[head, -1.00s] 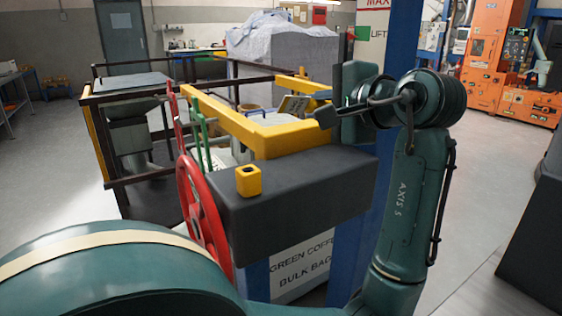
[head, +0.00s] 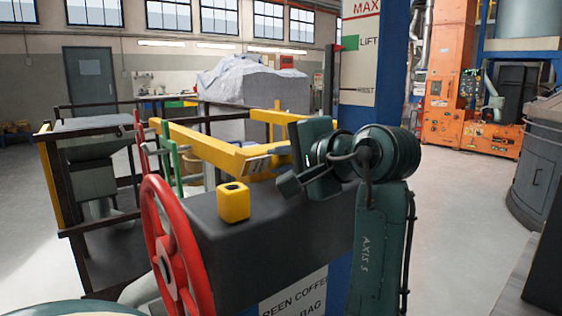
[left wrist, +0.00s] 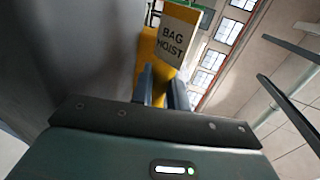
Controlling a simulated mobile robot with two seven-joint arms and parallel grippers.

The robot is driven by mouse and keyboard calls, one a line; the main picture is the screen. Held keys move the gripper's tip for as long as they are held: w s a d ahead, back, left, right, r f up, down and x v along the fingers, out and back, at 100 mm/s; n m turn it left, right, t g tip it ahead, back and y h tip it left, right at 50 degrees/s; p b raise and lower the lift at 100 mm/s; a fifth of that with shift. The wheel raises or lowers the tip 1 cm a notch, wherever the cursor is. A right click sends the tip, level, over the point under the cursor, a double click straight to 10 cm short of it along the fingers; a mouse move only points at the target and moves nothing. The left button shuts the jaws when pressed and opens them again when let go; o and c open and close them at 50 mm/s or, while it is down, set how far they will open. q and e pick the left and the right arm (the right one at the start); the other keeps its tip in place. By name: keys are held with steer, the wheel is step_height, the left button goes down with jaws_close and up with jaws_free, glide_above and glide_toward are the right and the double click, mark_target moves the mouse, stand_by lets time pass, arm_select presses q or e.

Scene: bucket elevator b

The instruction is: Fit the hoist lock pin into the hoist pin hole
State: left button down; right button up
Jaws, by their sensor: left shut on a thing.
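My left gripper (head: 272,163) is at the near end of the yellow hoist frame (head: 205,142), above the dark beam. It also shows in the left wrist view (left wrist: 164,88), with two blue-grey fingers close together and yellow between them. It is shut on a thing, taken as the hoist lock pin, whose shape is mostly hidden. A "BAG HOIST" plate (left wrist: 174,42) is just beyond the fingers. A yellow block (head: 233,203) with a dark hole in its top sits on the beam, left of the gripper and apart from it. I cannot tell whether this is the hoist pin hole.
A red handwheel (head: 172,250) stands at the left end of the dark beam (head: 285,222). Red and green levers (head: 170,160) rise behind it. A blue post (head: 397,60) with LIFT marks stands behind my arm. Open floor lies to the right.

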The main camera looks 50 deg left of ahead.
steer(key=shift+r, duration=0.1)
arm_select(q)
steer(key=shift+r+p, duration=0.1)
steer(key=shift+p, duration=0.25)
steer(key=shift+w+d, duration=0.15)
steer(key=shift+w, duration=0.05)
steer(key=shift+w+d+p, duration=0.1)
steer(key=shift+w+p, duration=0.9)
steer(key=shift+w, duration=1.5)
steer(key=shift+w+d, duration=0.1)
steer(key=shift+w, duration=0.15)
arm_select(e)
steer(key=r, duration=0.1)
steer(key=d+r+m, duration=0.1)
steer(key=r, duration=0.1)
steer(key=shift+s+d+r+t, duration=0.2)
steer(key=shift+s+r+t, duration=0.1)
steer(key=shift+s, duration=0.1)
arm_select(q)
steer(key=shift+p, duration=0.95)
arm_select(e)
steer(key=shift+r, duration=0.55)
steer(key=shift+r, duration=0.25)
